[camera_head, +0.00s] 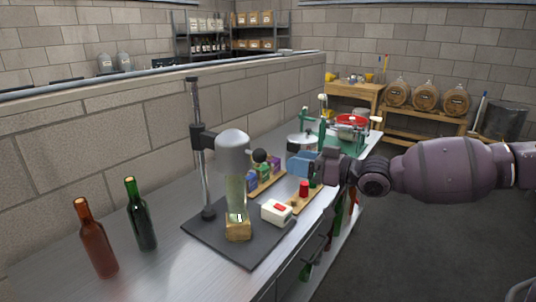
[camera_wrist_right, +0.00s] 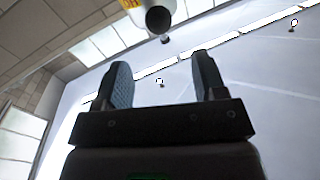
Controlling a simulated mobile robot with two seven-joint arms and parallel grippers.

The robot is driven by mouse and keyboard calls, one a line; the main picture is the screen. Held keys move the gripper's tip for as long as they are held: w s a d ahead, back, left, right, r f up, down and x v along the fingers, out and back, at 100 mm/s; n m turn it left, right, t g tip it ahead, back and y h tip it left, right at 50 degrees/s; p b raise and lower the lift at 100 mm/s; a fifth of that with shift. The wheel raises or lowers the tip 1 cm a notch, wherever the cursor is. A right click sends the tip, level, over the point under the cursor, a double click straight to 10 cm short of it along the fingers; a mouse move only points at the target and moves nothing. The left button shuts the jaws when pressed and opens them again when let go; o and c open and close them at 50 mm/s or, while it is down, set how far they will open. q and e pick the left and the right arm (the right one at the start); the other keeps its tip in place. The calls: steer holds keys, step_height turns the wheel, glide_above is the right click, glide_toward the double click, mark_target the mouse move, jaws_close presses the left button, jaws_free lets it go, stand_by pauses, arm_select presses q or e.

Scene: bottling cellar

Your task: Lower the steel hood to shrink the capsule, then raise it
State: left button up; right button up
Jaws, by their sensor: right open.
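The steel hood (camera_head: 233,150) hangs on a dark post (camera_head: 196,130) over a pale glass bottle (camera_head: 236,190) standing on a wooden block (camera_head: 238,230). The hood covers the bottle's top, so the capsule is hidden. A black ball knob (camera_head: 259,156) shows at the hood's right. My right gripper (camera_head: 302,164) is right of the hood, apart from it, with its blue fingers pointing left. In the right wrist view the fingers (camera_wrist_right: 163,85) are open and empty. A round black knob (camera_wrist_right: 158,20) lies beyond their tips. My left gripper is out of view.
A white box with a red button (camera_head: 277,211) sits on the dark base plate (camera_head: 215,240). Brown (camera_head: 96,240) and green (camera_head: 141,215) bottles stand at left. Small items on wooden trays (camera_head: 308,203) lie below my gripper. The front left bench is clear.

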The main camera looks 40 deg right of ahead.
mark_target(266, 154)
steer(key=b+x, duration=0.1)
steer(key=x, duration=0.8)
steer(key=shift+d, duration=0.1)
steer(key=shift+w, duration=0.3)
steer(key=shift+w+a+f, duration=0.15)
steer(key=shift+w+a, duration=0.3)
steer(key=shift+a, duration=0.05)
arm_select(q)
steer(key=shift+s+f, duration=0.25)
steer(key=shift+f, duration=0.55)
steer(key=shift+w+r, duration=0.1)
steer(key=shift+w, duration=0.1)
arm_select(e)
steer(key=shift+c, duration=0.3)
